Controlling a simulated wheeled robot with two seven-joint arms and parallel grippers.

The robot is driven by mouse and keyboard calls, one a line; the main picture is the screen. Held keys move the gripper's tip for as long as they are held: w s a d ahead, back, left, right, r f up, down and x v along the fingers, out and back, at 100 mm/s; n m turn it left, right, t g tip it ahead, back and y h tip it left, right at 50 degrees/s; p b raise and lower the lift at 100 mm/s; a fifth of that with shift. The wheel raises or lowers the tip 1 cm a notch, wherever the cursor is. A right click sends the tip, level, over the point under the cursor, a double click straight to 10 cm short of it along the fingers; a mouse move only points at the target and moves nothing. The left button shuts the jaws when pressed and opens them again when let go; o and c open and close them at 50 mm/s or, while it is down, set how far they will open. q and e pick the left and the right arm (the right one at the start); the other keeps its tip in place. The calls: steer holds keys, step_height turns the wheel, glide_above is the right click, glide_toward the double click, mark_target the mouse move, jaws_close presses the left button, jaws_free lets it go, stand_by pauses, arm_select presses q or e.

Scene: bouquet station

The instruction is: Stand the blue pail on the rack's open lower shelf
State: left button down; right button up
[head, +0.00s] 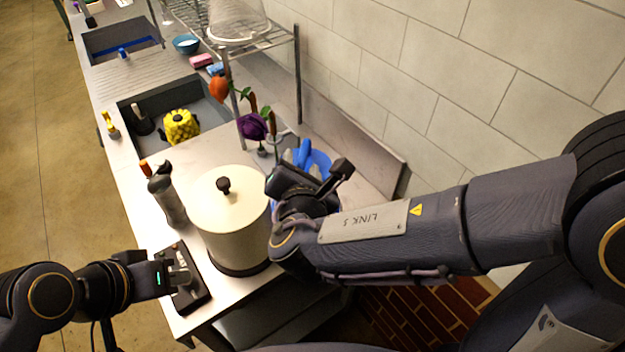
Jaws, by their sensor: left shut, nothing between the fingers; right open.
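The blue pail (320,161) is at the right side of the counter near the wall, mostly hidden behind my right gripper. My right gripper (325,172) is open at the pail; I cannot tell whether it touches it. The wire rack (298,75) stands against the wall, further back, with a clear glass dome on its upper shelf. Its lower shelf is largely hidden by the orange and purple flowers in front.
A large cream lidded pot (229,215) stands between my grippers, with a grey bottle (168,195) beside it. The tiled wall bounds the right.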

mark_target(304, 159)
steer(key=x, duration=0.2)
steer(key=p+x, duration=0.1)
steer(key=x, duration=0.2)
steer(key=shift+w+d+f, duration=0.2)
steer(key=shift+w+d, duration=0.1)
steer(key=shift+w, duration=0.05)
jaws_close()
